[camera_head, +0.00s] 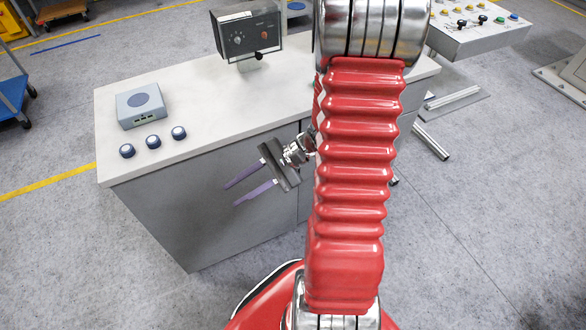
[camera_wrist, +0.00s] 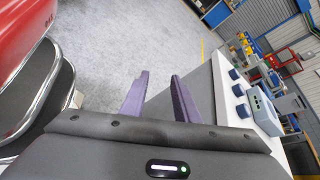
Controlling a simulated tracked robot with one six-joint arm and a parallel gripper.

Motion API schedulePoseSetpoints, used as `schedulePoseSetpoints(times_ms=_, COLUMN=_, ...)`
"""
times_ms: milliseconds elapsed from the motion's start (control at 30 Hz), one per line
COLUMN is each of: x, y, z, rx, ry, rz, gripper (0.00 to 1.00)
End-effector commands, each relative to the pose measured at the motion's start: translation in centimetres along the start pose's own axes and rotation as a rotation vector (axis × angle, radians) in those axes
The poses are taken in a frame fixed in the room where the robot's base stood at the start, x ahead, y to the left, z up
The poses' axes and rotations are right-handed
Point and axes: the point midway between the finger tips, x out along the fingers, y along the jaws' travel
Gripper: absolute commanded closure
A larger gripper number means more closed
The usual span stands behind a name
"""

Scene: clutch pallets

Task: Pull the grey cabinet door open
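The grey cabinet (camera_head: 108,184) has a pale worktop and stands in front of me in the head view. Its grey door (camera_head: 190,225) fills the left of the front face, with a seam near my arm. I see no handle on it; my arm covers part of the front. My gripper (camera_head: 232,195) is in front of the door, its two purple fingers spread apart and pointing left. In the wrist view my gripper (camera_wrist: 159,76) is open with nothing between the fingers. The grey cabinet front (camera_wrist: 203,97) lies right of the fingers there; contact cannot be told.
On the worktop are a grey-blue box (camera_head: 141,106), several dark blue knobs (camera_head: 153,142) and a control box (camera_head: 248,33). A button panel (camera_head: 478,25) and metal bars (camera_head: 432,142) are at the right. Floor (camera_head: 60,240) left of the cabinet is clear.

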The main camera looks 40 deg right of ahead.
Motion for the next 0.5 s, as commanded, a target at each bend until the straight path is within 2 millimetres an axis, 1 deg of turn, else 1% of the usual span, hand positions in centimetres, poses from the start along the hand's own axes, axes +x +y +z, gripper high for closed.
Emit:
schedulePoseSetpoints(times_ms=33, x=-0.3, y=0.1, z=-1.1, rx=0.042, ry=-0.013, rz=-0.049, gripper=0.72)
schedulePoseSetpoints(times_ms=267, x=-2.2, y=0.0, z=-5.5, rx=0.198, ry=-0.053, rz=-0.278, gripper=0.72)
schedulePoseSetpoints(times_ms=500, x=-4.7, y=1.0, z=-10.5, rx=0.348, ry=-0.076, rz=-0.527, gripper=0.72)
